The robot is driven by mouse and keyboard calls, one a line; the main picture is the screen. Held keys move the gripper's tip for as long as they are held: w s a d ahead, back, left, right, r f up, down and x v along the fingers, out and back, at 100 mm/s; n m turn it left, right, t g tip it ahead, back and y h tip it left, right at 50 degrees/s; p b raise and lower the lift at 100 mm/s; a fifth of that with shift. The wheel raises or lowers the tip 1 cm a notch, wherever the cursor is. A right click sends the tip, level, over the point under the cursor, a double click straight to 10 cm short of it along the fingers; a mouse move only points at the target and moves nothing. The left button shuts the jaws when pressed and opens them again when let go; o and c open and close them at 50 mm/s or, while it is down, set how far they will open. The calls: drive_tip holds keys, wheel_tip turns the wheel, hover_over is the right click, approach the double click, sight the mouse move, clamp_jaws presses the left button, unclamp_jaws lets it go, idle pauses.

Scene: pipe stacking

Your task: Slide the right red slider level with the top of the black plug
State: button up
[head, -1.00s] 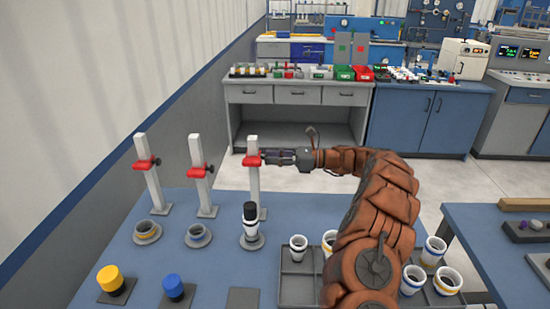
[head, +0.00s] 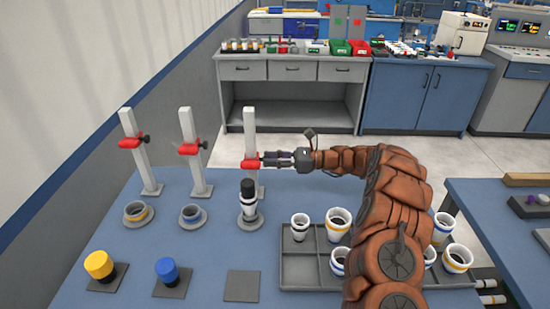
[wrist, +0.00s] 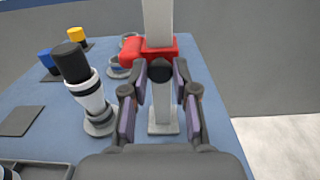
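The right red slider (head: 251,163) sits on the right white post (head: 249,125), below the post's middle. It also shows in the wrist view (wrist: 134,54). The black plug (head: 247,186) stands upright on top of a white and black pipe stack in front of this post. In the wrist view the plug (wrist: 69,61) is left of the slider. My gripper (head: 268,161) reaches in from the right; in the wrist view its fingertips (wrist: 160,76) close around the slider's dark knob (wrist: 159,68). The slider looks near the plug-top height; I cannot tell if they are level.
Two more posts with red sliders (head: 131,142) (head: 188,149) stand to the left, with rings in front. A yellow plug (head: 98,265) and a blue plug (head: 166,270) sit on dark plates. A grey tray (head: 300,270) with several cups lies under my arm.

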drive_tip(key=o, duration=0.4)
drive_tip(key=shift+o, duration=0.2)
drive_tip(key=d, duration=1.2)
drive_tip(key=shift+s, duration=0.4)
drive_tip(key=shift+a+r, duration=0.1)
